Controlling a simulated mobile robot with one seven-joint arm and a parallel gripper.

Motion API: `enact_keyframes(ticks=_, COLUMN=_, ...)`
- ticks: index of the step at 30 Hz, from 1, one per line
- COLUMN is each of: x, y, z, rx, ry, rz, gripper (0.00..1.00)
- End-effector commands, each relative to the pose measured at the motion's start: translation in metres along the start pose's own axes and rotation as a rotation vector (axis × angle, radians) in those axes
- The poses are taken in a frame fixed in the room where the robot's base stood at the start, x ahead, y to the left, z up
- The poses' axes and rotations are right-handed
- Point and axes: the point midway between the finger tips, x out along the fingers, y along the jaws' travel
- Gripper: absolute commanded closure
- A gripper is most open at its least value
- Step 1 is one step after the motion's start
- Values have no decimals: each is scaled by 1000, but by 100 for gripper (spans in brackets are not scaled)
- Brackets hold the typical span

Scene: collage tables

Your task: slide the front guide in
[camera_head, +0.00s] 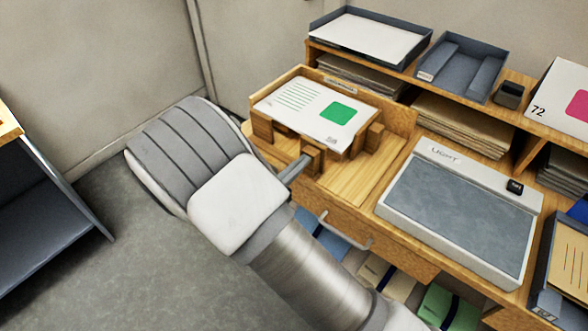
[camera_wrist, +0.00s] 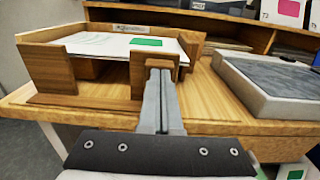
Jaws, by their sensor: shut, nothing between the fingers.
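A wooden jogging tray (camera_head: 292,85) stands on the desk with a sheet of paper (camera_head: 300,105) bearing green lines and a green square. The front guide, a wooden block (camera_head: 314,152), stands at the near edge of the sheet; in the wrist view it shows as a block (camera_wrist: 143,68). Another wooden block (camera_head: 375,136) stands at the sheet's right side. My gripper (camera_head: 304,161) is shut and empty, its fingertips at the front guide's near side. The wrist view shows the shut fingers (camera_wrist: 159,76) overlapping the block; whether they touch cannot be told.
A light pad (camera_head: 455,210) lies right of the tray, with bare wood between. Shelves behind hold letter trays (camera_head: 462,68) and paper stacks (camera_head: 459,122). A drawer handle (camera_head: 345,232) is below the desk's front edge. Grey floor (camera_head: 100,290) is open at left.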

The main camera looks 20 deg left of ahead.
Motion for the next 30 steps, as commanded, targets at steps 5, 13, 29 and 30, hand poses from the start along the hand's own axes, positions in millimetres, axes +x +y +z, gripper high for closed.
enact_keyframes(ticks=5, x=0, y=0, z=0, rx=0, ry=0, rz=0, gripper=100)
enact_keyframes(ticks=13, x=17, y=0, z=0, rx=0, ry=0, rz=-2, gripper=100)
enact_keyframes(ticks=29, x=56, y=0, z=1, rx=1, ry=-2, rz=-2, gripper=100)
enact_keyframes(ticks=30, x=56, y=0, z=1, rx=1, ry=-2, rz=-2, gripper=100)
